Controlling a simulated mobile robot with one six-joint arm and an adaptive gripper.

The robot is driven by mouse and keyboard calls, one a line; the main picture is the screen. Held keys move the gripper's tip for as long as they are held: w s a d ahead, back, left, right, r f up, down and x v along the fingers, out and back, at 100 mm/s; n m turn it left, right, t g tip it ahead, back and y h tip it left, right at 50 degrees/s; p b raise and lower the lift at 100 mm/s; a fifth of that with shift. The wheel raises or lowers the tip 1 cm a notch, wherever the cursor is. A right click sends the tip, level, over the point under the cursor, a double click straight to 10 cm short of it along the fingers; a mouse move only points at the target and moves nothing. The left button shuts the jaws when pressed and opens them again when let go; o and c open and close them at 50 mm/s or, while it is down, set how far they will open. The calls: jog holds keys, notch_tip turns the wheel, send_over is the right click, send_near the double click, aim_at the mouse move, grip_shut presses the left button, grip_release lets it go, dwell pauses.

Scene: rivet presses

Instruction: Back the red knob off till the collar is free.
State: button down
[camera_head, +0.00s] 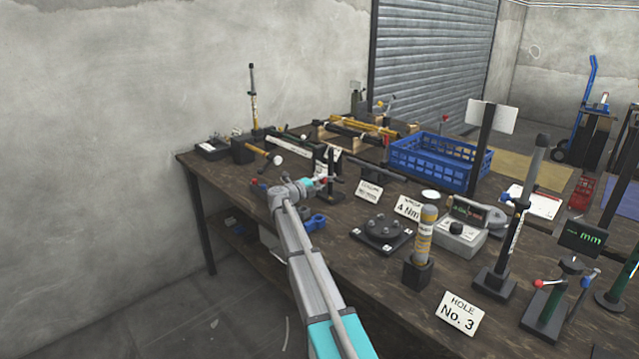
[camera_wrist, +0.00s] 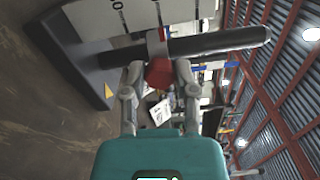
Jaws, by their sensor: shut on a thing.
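The red knob (camera_wrist: 159,74) sits between the two fingertips of my gripper (camera_wrist: 159,70) in the wrist view, and the gripper is shut on it. The knob is at the side of a dark round post (camera_wrist: 215,43), which lies across the wrist picture. A white scale plate (camera_wrist: 125,15) and a dark base (camera_wrist: 72,55) belong to the same stand.
A blue crate (camera_head: 440,157) stands behind to the right. Several other gauge stands fill the right side.

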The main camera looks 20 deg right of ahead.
jog(key=shift+s+d+n, duration=0.1)
jog(key=shift+s+n, duration=0.05)
jog(key=shift+n, duration=0.35)
jog(key=shift+c, duration=2)
grip_release()
jog(key=shift+a, duration=0.25)
jog(key=v, duration=1.1)
jog(key=shift+s+a, duration=0.1)
jog(key=shift+a, duration=0.15)
jog(key=shift+r, duration=0.1)
